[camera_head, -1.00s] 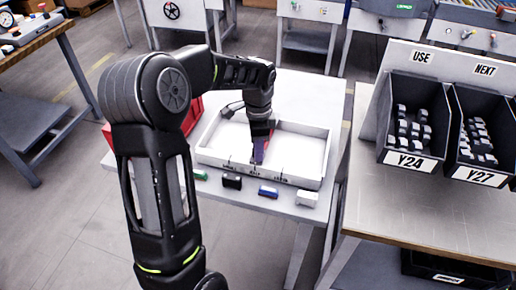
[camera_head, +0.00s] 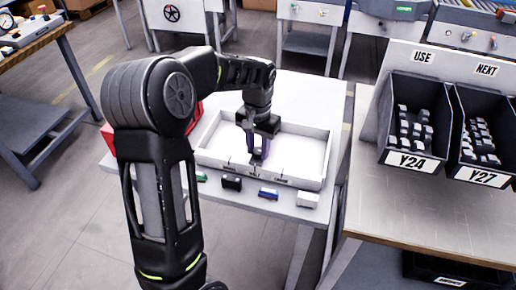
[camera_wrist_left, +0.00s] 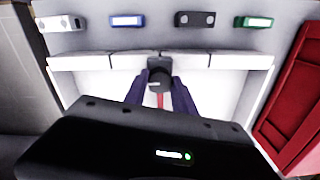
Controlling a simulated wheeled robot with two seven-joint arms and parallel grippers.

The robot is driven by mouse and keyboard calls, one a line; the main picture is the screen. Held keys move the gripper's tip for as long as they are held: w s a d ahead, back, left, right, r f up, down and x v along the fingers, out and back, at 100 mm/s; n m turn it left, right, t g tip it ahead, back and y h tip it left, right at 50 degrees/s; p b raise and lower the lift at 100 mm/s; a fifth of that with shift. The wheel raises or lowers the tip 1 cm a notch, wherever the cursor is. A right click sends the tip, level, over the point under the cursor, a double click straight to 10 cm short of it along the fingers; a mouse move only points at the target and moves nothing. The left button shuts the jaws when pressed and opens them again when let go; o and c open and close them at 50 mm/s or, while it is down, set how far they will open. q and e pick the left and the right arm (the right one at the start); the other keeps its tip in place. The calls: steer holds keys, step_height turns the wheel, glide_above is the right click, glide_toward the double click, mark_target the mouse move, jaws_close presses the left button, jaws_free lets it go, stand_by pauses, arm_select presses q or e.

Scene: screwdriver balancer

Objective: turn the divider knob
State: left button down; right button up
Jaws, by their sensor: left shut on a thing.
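A shallow white tray (camera_head: 312,183) lies on the white table, and its front wall shows in the wrist view (camera_wrist_left: 90,62). A dark round divider knob (camera_wrist_left: 159,79) shows in the wrist view near the middle of that front wall. My left gripper (camera_head: 257,157) points down into the tray. Its purple fingers (camera_wrist_left: 160,88) are on either side of the knob and shut on it. A thin red strip (camera_wrist_left: 160,100) shows below the knob. In the head view the fingers hide the knob. My right gripper is not in view.
Along the table's front edge lie a green block (camera_head: 201,177), a black block (camera_head: 232,182), a blue block (camera_head: 268,193) and a white block (camera_head: 307,199). A red bin (camera_wrist_left: 300,100) stands beside the tray. Dark bins (camera_head: 412,118) of parts stand on the right bench.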

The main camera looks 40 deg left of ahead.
mark_target(258, 150)
arm_select(q)
steer(key=shift+n, duration=1.1)
steer(key=c, duration=1)
jaws_free()
steer(key=shift+c, duration=0.2)
step_height(258, 150, up, 8)
steer(key=shift+f, duration=0.1)
